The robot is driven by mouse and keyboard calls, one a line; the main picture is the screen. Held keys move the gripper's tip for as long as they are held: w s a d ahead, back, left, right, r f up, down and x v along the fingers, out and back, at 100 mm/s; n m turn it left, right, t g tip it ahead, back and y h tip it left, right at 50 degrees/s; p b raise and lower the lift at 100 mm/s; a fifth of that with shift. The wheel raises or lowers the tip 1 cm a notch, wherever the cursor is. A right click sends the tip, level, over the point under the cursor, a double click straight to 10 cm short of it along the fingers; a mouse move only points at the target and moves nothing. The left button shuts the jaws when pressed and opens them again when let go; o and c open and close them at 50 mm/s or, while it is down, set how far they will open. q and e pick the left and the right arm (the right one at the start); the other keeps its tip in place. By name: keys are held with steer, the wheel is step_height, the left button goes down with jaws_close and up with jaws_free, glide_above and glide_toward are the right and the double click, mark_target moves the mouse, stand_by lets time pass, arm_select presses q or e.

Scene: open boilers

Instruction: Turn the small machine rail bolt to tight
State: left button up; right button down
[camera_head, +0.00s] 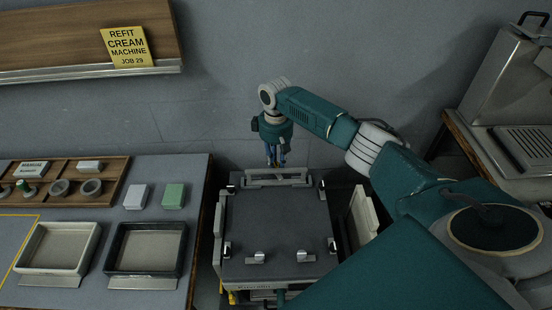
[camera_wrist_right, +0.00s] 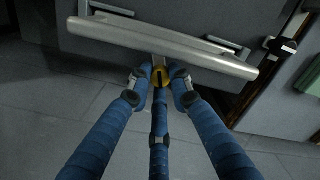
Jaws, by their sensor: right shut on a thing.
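My right gripper (camera_head: 276,163) points down at the far edge of a small dark grey machine (camera_head: 275,220). A pale grey rail (camera_head: 295,181) runs along that edge; it also spans the top of the right wrist view (camera_wrist_right: 205,56). In the right wrist view my right gripper (camera_wrist_right: 160,82) has its blue fingers closed together around a small yellow-brass bolt (camera_wrist_right: 159,73) under the middle of the rail. The fingers hide most of the bolt, so its turn cannot be told. My left gripper is not in view.
A workbench at the left carries a white tray (camera_head: 28,270), a black tray (camera_head: 119,266) and a wooden rack (camera_head: 115,177). A steel machine (camera_head: 497,85) stands at the right. A wall shelf (camera_head: 60,38) with a yellow sign (camera_head: 127,47) hangs at upper left.

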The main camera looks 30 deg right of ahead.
mark_target(276, 164)
steer(key=m+p, duration=0.2)
steer(key=shift+r+m, duration=0.15)
steer(key=shift+m, duration=0.25)
steer(key=shift+m+p, duration=0.65)
steer(key=shift+m, duration=0.15)
steer(key=c, duration=1.8)
jaws_free()
steer(key=shift+c, duration=0.2)
step_height(276, 164, up, 12)
